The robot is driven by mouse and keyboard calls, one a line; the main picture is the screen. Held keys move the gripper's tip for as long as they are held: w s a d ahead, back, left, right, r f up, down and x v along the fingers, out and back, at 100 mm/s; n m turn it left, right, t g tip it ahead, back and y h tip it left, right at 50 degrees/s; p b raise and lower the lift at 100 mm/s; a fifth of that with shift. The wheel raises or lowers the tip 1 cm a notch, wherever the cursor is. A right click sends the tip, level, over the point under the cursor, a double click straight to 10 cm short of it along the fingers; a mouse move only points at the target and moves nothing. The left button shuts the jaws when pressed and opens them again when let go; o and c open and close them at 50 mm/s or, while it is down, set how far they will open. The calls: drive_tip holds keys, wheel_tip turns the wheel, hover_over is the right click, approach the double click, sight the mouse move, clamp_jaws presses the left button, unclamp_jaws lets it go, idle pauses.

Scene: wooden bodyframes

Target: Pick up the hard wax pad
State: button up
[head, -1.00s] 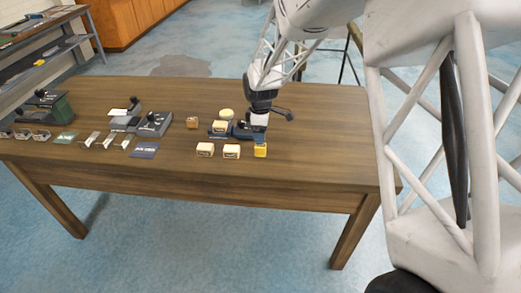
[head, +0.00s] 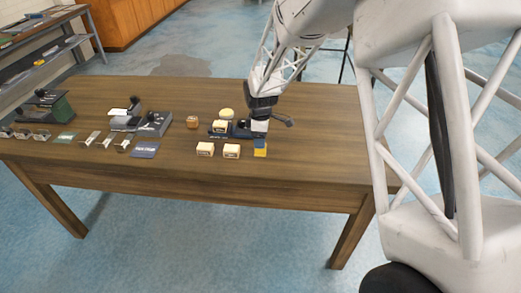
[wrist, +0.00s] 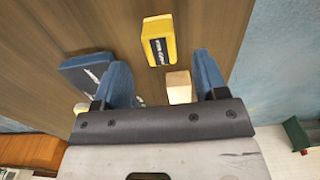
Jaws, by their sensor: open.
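A yellow block with a dark label (wrist: 159,42) lies on the wooden table, beyond my fingertips in the wrist view. In the head view the yellow block (head: 260,153) is at the front right of the table group, just below my gripper (head: 260,142). A pale wooden block (wrist: 180,88) shows between the blue fingers of my gripper (wrist: 164,72), nearer the right finger. The fingers are apart, and neither is clearly touching a block. The label is too small to read, so I cannot tell which block is the hard wax pad.
A dark blue object (wrist: 88,72) lies left of the left finger. Two cream blocks (head: 205,149) (head: 231,151) sit left of my gripper, with a brown block (head: 192,122) and a round tin (head: 226,113) behind. The table's right side is clear.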

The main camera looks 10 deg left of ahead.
drive_tip(key=shift+f, duration=2.55)
drive_tip(key=c, duration=1.1)
drive_tip(key=shift+r, duration=0.15)
drive_tip(key=shift+r, duration=0.55)
wheel_tip(320, 180, up, 2)
drive_tip(key=shift+r, duration=0.1)
drive_tip(key=shift+s+d+r, duration=0.25)
drive_tip(key=shift+s+d, duration=0.65)
drive_tip(key=shift+s, duration=1.6)
drive_tip(key=shift+s+d+r, duration=0.2)
drive_tip(key=shift+s+d, duration=0.7)
drive_tip(key=shift+s, duration=1.6)
drive_tip(key=shift+s+d+r, duration=0.25)
drive_tip(key=shift+s+d, duration=0.65)
drive_tip(key=shift+s, duration=1.6)
